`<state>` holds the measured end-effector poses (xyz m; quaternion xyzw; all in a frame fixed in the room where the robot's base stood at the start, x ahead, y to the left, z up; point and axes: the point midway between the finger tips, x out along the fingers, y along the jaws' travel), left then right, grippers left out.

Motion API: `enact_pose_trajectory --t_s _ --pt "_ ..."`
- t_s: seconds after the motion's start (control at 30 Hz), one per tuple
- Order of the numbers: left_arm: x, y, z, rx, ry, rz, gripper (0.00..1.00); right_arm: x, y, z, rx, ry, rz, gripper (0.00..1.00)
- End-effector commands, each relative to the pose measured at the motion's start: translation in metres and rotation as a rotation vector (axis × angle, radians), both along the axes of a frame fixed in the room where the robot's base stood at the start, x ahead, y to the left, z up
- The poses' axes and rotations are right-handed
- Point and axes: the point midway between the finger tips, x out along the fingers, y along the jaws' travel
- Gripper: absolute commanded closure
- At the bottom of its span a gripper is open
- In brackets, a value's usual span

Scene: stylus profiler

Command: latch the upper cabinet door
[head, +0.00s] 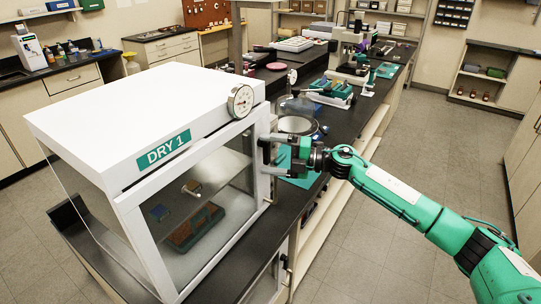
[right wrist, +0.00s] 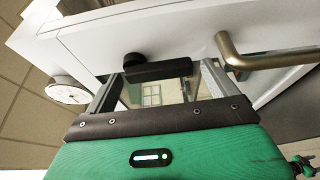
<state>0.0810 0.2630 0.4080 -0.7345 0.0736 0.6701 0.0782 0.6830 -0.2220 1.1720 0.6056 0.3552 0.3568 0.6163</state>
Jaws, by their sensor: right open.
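The white cabinet marked DRY 1 (head: 100,118) stands on the black bench at the left in the head view. Its upper door (head: 188,160) has a white frame and a clear pane; I cannot tell whether it is fully closed. My right gripper (head: 266,155) is at the door's right edge, open. In the right wrist view a black latch lever (right wrist: 160,72) with a round end lies across the gap between the fingertips of my right gripper (right wrist: 165,78). I cannot tell whether they touch it. A bronze bar handle (right wrist: 270,60) is right of the fingers. My left gripper is not visible.
A round dial gauge (head: 241,101) is on the cabinet's upper front edge, near the gripper; it also shows in the right wrist view (right wrist: 68,90). Instruments and a teal mat (head: 386,70) stand farther along the bench. The floor (head: 420,140) to the right is clear.

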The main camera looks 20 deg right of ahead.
Motion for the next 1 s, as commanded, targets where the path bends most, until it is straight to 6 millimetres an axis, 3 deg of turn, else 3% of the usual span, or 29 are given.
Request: enact_pose_trajectory --t_s 0.17,0.63,0.8,1.0 --pt "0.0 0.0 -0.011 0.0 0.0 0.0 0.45 -0.01 -0.018 -0.005 -0.003 0.001 -0.002 0.1" --pt "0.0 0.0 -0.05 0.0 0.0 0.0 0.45 -0.057 -0.1 -0.004 -0.005 0.001 -0.001 0.1" --pt "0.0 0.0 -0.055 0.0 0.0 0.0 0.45 -0.065 -0.115 -0.002 -0.002 0.001 0.0 0.1" --pt "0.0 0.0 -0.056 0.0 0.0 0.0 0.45 -0.068 -0.119 0.0 -0.001 0.001 0.001 0.1"
